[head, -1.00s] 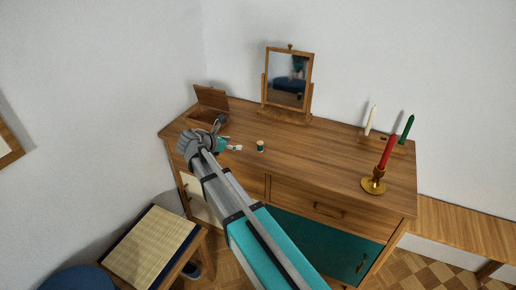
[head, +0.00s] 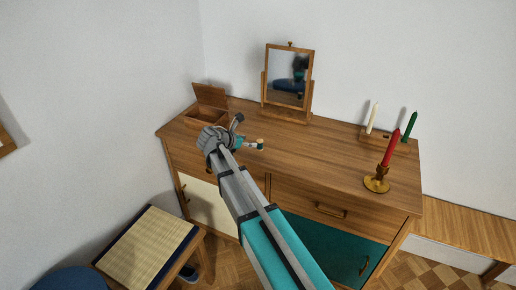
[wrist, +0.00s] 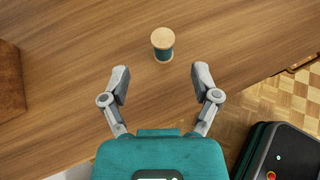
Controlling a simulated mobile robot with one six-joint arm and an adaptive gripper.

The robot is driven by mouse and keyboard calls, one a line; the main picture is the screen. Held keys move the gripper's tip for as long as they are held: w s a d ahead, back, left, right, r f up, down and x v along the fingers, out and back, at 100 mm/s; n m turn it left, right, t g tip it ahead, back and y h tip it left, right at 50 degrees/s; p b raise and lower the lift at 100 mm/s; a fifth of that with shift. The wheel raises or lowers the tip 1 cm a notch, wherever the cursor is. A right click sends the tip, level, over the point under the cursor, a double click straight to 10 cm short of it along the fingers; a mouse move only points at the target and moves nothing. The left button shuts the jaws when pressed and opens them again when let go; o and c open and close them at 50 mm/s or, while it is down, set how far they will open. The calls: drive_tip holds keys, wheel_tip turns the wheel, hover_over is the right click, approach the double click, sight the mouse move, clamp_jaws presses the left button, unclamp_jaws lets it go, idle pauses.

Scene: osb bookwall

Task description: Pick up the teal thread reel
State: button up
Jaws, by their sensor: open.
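The teal thread reel (wrist: 164,50) stands upright on the wooden dresser top in the wrist view, its pale round top facing the camera. My gripper (wrist: 161,74) is open and empty in the wrist view. Its two fingers are spread apart, and the reel is just beyond the fingertips, roughly centred between them. In the head view my gripper (head: 254,146) is over the front left of the dresser, partly hidden by my wrist.
An open wooden box (head: 207,116) is at the dresser's left end, and a mirror (head: 288,78) stands at the back. A red candle in a brass holder (head: 376,184) and white and green candles (head: 410,127) are at the right. The dresser top (head: 320,150) between is clear.

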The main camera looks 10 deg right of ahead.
sight(259, 141)
idle(0.3)
drive_tip(key=shift+b+x, duration=1.1)
drive_tip(key=shift+x, duration=1.55)
drive_tip(key=shift+d+r, duration=0.1)
drive_tip(key=shift+r, duration=0.1)
drive_tip(key=c, duration=1)
